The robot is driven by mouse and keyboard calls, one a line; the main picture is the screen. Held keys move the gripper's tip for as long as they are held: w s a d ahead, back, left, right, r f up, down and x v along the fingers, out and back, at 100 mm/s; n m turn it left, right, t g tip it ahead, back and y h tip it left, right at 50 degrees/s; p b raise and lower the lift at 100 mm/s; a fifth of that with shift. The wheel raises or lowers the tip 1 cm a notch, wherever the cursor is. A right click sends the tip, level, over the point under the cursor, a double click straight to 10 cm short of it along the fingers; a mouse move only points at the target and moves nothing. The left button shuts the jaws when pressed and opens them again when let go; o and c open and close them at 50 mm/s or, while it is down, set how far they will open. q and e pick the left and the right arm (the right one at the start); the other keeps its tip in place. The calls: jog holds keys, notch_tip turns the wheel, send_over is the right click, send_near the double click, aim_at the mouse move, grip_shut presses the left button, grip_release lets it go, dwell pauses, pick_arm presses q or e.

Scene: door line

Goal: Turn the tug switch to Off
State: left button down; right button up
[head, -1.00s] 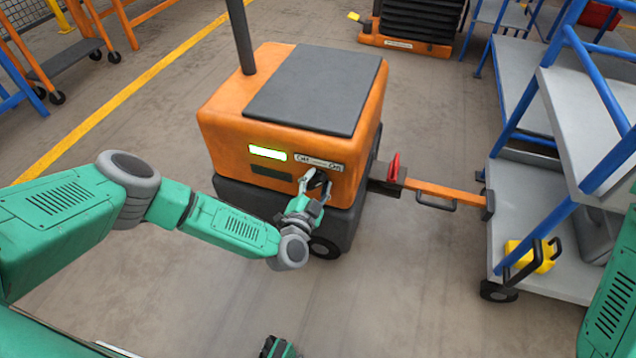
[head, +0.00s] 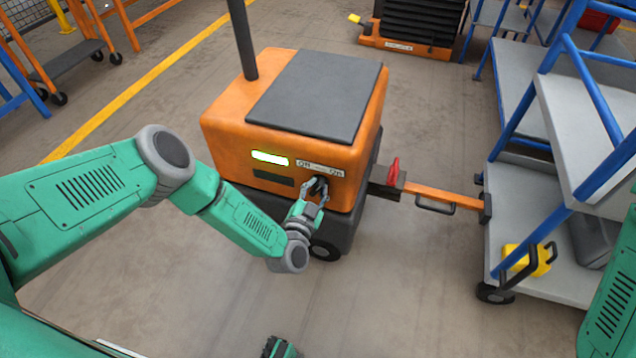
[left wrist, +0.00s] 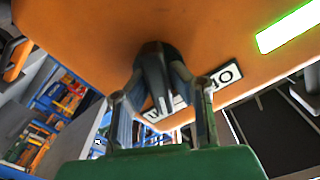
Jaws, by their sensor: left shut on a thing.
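The orange tug (head: 230,135) stands in front of me with a dark top plate. Its front face carries a label with "Off" at the left and "On" at the right (head: 320,170). The black switch knob (head: 318,185) sits just below the label. My left gripper (head: 314,192) is shut on the knob, one finger on each side. In the left wrist view the dark knob (left wrist: 156,62) stands out from the orange face between the fingers, and partly covers the upside-down label (left wrist: 226,76). I cannot tell which word the knob points to.
A lit green display (head: 270,158) is left of the label. A red lever (head: 393,171) and orange tow bar (head: 440,194) join the tug to a blue-and-grey cart (head: 560,265) at the right. The floor in front of the tug is mostly clear.

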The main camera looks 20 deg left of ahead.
pick_arm(q)
jog(key=shift+d+n, duration=0.1)
jog(key=shift+n, duration=0.9)
jog(key=n, duration=0.4)
jog(key=shift+n, duration=0.3)
jog(key=n+b, duration=0.1)
jog(key=n, duration=0.2)
jog(key=shift+a+f, duration=0.1)
jog(key=shift+a, duration=0.1)
jog(key=shift+s+a+n+b, duration=0.1)
jog(key=shift+n+b, duration=0.3)
jog(key=shift+n, duration=1.4)
jog(key=shift+f, duration=0.1)
jog(key=c, duration=1.5)
grip_release()
